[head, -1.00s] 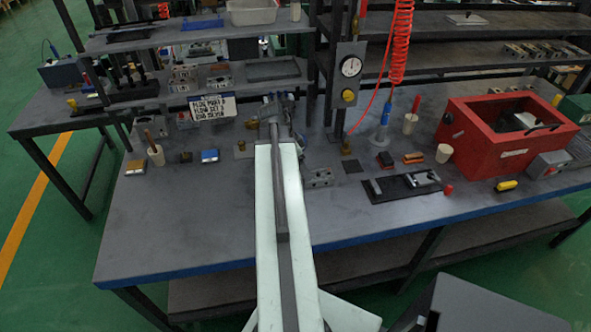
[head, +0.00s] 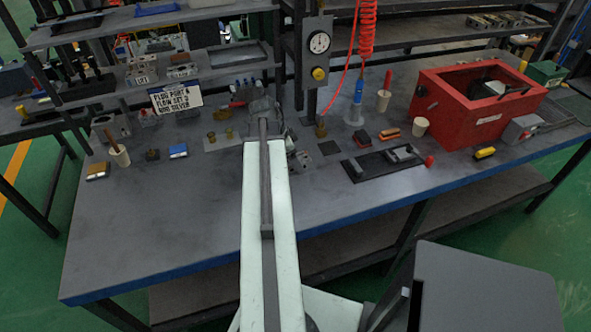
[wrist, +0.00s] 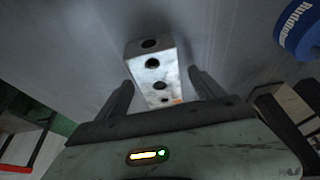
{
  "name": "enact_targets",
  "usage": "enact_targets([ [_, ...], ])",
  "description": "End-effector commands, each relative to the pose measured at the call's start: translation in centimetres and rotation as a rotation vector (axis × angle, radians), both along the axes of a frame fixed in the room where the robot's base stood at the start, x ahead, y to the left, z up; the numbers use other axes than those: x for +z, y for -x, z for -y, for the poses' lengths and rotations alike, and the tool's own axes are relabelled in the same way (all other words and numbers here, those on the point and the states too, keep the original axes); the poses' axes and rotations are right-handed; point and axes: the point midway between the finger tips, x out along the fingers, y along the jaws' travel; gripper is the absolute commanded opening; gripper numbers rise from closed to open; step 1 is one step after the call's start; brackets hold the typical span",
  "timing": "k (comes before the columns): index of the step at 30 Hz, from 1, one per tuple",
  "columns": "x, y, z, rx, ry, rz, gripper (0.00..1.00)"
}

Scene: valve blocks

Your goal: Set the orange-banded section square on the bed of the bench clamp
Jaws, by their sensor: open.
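A pale metal block (wrist: 154,68) with several dark round holes lies between my gripper's fingers (wrist: 160,88) in the wrist view. A small orange patch shows at its near end. The fingers are open, one on each side, with a gap to the block. In the head view my arm hides the gripper tip. A grey holed block (head: 299,161) shows partly, just right of my arm; I cannot tell if it is the same one. The bench clamp (head: 365,174), a dark plate with grey jaws and a red knob, lies to the right on the bench.
A red open box (head: 462,118) stands at the right, with a yellow object (head: 484,153) before it. Orange (head: 389,134) and dark red pieces lie behind the clamp. A sign (head: 176,97) stands at left. The bench front is clear. A blue round thing (wrist: 300,28) shows in the wrist view.

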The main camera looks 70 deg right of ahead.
Motion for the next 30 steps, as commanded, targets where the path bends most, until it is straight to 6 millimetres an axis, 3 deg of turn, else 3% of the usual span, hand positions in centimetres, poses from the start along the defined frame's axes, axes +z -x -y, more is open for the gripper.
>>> enact_targets([
  [1,-0.78,0.13,0.12,0.000,0.000,0.000,0.78],
  [17,-0.73,0.19,0.13,-0.001,0.000,0.000,0.78],
  [20,-0.65,0.20,0.14,-0.001,0.000,0.000,0.56],
  [26,-0.66,0.22,0.14,-0.001,0.000,0.000,0.00],
  [30,-0.64,0.25,0.15,-0.002,0.001,0.000,0.00],
])
